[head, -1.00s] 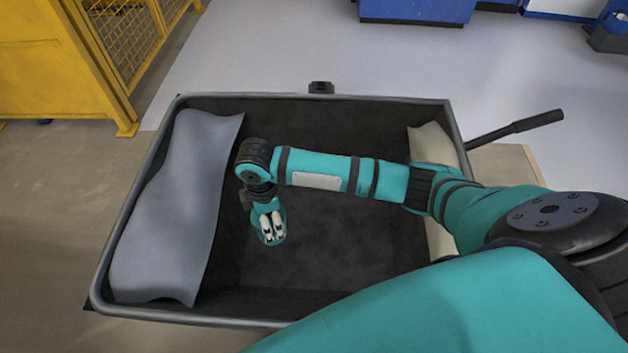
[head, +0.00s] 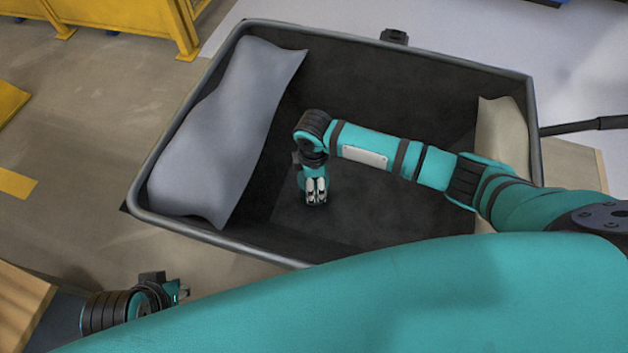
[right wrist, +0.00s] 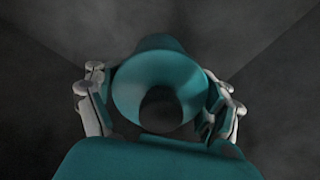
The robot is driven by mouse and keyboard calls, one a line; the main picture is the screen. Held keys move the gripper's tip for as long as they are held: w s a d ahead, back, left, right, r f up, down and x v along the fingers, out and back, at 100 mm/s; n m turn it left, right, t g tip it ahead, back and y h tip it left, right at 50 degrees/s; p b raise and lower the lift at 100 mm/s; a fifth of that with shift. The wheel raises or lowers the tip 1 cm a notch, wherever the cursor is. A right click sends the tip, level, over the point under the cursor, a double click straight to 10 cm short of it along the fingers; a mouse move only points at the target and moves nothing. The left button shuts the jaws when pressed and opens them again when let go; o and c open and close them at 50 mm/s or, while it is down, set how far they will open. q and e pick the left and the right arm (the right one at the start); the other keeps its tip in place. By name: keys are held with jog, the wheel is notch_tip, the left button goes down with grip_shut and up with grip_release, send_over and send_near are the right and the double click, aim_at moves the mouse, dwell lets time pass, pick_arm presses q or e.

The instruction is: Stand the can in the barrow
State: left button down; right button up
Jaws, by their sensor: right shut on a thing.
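The can (right wrist: 158,85) is a teal, round vessel with an open mouth and a dark inside, seen from above in the right wrist view. The pale fingers of my right gripper (head: 316,190) lie on both sides of it and are shut on it. In the head view this gripper points down inside the dark barrow (head: 395,90), left of its middle. The can is mostly hidden there, and I cannot tell whether its base touches the barrow floor. My left gripper (head: 168,294) is at the lower left, outside the barrow; its fingers do not show clearly.
A grey sack (head: 225,135) leans along the barrow's left wall. A beige sack (head: 503,135) lies at its right end. Dark floor is bare around my right gripper. A dark handle (head: 585,126) sticks out at right. Yellow fencing (head: 140,15) stands at the back left.

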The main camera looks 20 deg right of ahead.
jog(key=o, duration=1.5)
jog(key=shift+f, duration=0.1)
jog(key=shift+c, duration=0.2)
notch_tip(320, 180, up, 6)
jog(key=shift+f+p, duration=0.2)
jog(key=shift+p, duration=0.8)
notch_tip(320, 180, up, 5)
jog(key=shift+r+p, duration=0.2)
jog(key=shift+p, duration=0.6)
pick_arm(q)
jog(key=x, duration=0.7)
jog(key=shift+s+g, duration=0.25)
jog(key=shift+g, duration=0.05)
pick_arm(e)
jog(key=shift+r, duration=0.7)
pick_arm(q)
jog(key=shift+d, duration=0.15)
